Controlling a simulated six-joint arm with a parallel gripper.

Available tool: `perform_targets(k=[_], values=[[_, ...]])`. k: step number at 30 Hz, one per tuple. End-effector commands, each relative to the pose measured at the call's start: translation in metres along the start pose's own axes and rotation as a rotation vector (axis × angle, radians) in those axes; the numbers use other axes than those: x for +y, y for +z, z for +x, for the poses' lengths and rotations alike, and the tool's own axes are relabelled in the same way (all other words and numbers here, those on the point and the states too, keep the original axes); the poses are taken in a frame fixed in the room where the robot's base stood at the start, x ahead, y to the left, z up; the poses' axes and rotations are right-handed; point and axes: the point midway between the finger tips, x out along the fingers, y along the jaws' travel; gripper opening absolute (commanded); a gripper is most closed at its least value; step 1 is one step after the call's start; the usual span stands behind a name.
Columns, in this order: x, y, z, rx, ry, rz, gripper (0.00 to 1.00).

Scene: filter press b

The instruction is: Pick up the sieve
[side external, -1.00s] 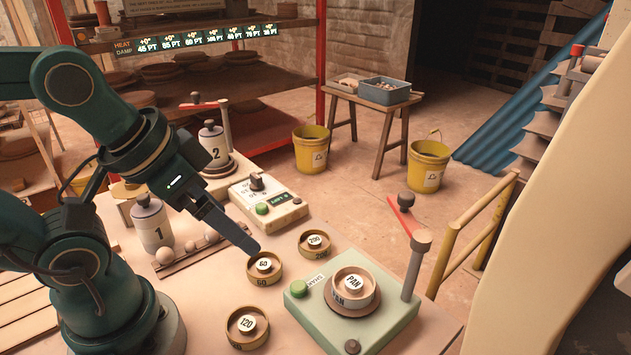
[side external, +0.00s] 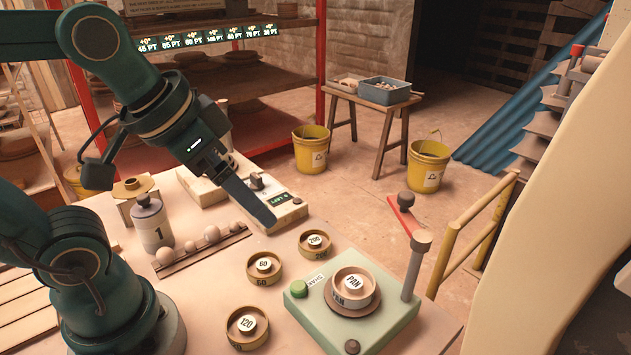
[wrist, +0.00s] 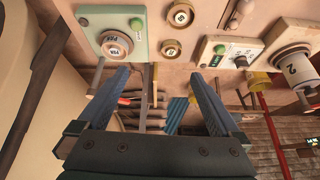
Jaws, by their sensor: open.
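Three round brass sieves stand on the bench in the side view, labelled 60 (side external: 264,268), 120 (side external: 247,326) and 200 (side external: 315,243). A similar round piece marked PAN (side external: 352,287) sits on the green shaker (side external: 310,313). My gripper (side external: 268,222) is above the bench, behind the 60 sieve and left of the 200 sieve, touching neither. In the wrist view my gripper (wrist: 158,76) has its blue fingers wide apart with nothing between them. Two sieves and the PAN piece (wrist: 115,44) show near the top of that view; the sieve labels there are too small to read.
A control box (side external: 285,214) with a green button lies partly behind my gripper. Canister 1 (side external: 153,228) and a rack of pale balls (side external: 203,248) stand at the left. A post with a red lever (side external: 403,216) rises beside the shaker.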

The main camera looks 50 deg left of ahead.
Motion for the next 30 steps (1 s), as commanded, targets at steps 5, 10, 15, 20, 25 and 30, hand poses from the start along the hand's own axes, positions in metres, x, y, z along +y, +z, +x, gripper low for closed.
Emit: perform_targets(k=[5, 10, 15, 20, 25, 30], values=[[-0.007, -0.038, 0.014, -0.077, -0.002, 0.024, 1.00], [-0.015, -0.067, 0.043, -0.166, 0.000, 0.036, 1.00], [-0.023, -0.083, 0.085, -0.266, 0.008, 0.041, 1.00], [-0.031, -0.085, 0.129, -0.364, 0.018, 0.034, 1.00], [-0.036, -0.073, 0.164, -0.451, 0.027, 0.019, 1.00], [-0.037, -0.060, 0.179, -0.503, 0.034, 0.011, 1.00]])
